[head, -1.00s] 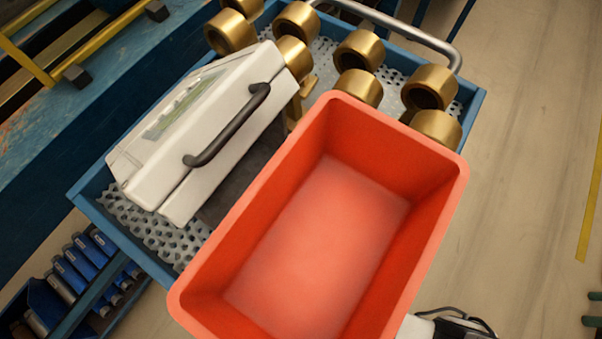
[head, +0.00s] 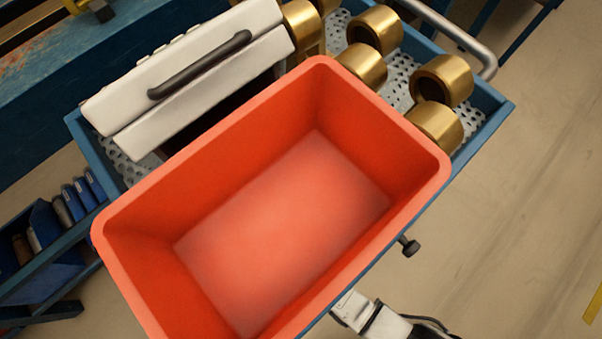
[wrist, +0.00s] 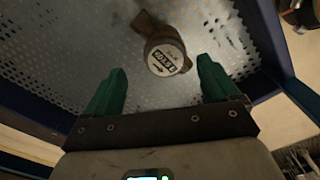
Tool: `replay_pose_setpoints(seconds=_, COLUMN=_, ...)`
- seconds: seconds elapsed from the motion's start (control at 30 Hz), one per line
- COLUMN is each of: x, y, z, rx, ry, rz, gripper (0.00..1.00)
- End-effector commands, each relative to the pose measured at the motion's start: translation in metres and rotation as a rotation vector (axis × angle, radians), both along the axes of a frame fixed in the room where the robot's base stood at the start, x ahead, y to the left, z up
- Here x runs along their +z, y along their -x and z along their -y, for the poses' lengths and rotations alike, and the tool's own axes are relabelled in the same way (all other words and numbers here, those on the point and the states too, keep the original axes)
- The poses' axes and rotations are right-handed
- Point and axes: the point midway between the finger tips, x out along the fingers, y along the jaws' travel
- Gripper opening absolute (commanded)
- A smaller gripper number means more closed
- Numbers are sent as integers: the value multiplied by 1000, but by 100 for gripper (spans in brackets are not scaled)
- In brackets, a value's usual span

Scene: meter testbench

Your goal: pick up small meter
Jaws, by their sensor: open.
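The small meter (wrist: 166,57) shows in the wrist view, with a round pale face and dark markings on a brown metal body. It sits on a perforated grey surface (wrist: 60,50). My gripper (wrist: 160,85) has two green fingers spread apart with nothing between them. The meter lies beyond the fingertips, roughly centred between them and a little right. In the head view the small meter does not show, and only a white part of my arm (head: 375,318) appears at the bottom.
In the head view, an empty orange bin (head: 290,210) stands on a blue-edged cart (head: 490,125). Behind it are a white case with a dark handle (head: 190,80) and several brass cylinders (head: 440,80). In the wrist view, a dark blue edge (wrist: 262,40) borders the perforated surface on the right.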

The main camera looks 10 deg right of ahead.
Motion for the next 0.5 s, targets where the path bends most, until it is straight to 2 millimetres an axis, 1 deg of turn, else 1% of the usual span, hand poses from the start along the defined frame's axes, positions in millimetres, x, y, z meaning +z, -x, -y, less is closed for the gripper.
replay_pose_setpoints(seconds=0.03, x=-5, y=0, z=0, rx=0, ry=-1, rz=1, gripper=88)
replay_pose_setpoints(seconds=0.17, x=-13, y=1, z=1, rx=-1, ry=0, rz=0, gripper=88)
replay_pose_setpoints(seconds=0.4, x=-47, y=8, z=3, rx=-1, ry=1, rz=0, gripper=88)
replay_pose_setpoints(seconds=0.5, x=-57, y=8, z=3, rx=-1, ry=0, rz=1, gripper=88)
